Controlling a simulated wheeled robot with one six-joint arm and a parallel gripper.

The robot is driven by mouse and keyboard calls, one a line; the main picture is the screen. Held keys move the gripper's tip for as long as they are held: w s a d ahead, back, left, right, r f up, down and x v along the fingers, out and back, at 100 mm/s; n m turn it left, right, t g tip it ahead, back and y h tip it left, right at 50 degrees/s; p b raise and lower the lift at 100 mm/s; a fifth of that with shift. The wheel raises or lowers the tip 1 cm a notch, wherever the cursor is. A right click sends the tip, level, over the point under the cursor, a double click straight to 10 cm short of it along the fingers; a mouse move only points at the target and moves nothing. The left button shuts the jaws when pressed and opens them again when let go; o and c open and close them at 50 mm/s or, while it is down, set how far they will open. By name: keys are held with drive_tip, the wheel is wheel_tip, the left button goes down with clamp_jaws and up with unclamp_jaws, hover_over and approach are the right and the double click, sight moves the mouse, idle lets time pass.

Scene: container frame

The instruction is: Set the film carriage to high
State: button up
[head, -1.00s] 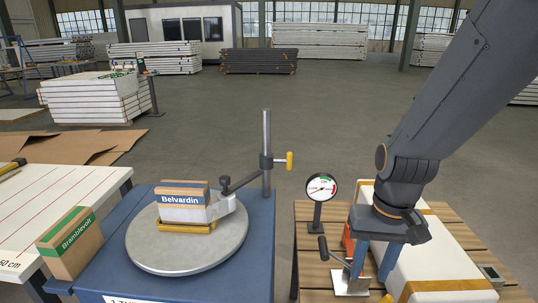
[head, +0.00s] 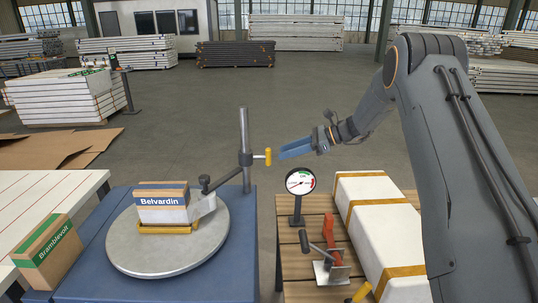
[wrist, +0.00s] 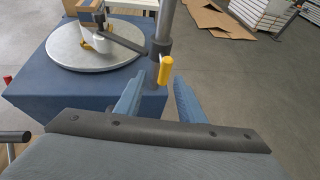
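The film carriage (head: 246,158) is a dark collar on the upright grey mast (head: 244,125), a little below the middle of its visible length. A yellow handle (head: 268,156) sticks out on its right side and a dark arm reaches left to the wrapped load. In the wrist view the handle (wrist: 166,70) stands just beyond my fingertips, roughly in line with the gap. My gripper (head: 283,151) is right of the handle with blue fingers pointing at it. In the wrist view my gripper (wrist: 158,84) is open and empty, its fingers apart.
The Belvardin box (head: 162,203) sits on the round turntable (head: 140,255) left of the mast. A dial gauge (head: 300,182), a red-handled clamp (head: 333,240) and a long white package (head: 370,215) are on the slatted pallet below my arm. Floor behind the mast is clear.

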sight(268, 154)
drive_tip(key=x, duration=0.2)
drive_tip(key=p+x, duration=0.1)
drive_tip(key=x, duration=0.2)
drive_tip(key=w+p+x, duration=0.1)
drive_tip(key=x, duration=0.1)
drive_tip(key=shift+w+a+r, duration=0.1)
drive_tip(key=shift+a+r, duration=0.05)
drive_tip(key=shift+a, duration=0.2)
clamp_jaws()
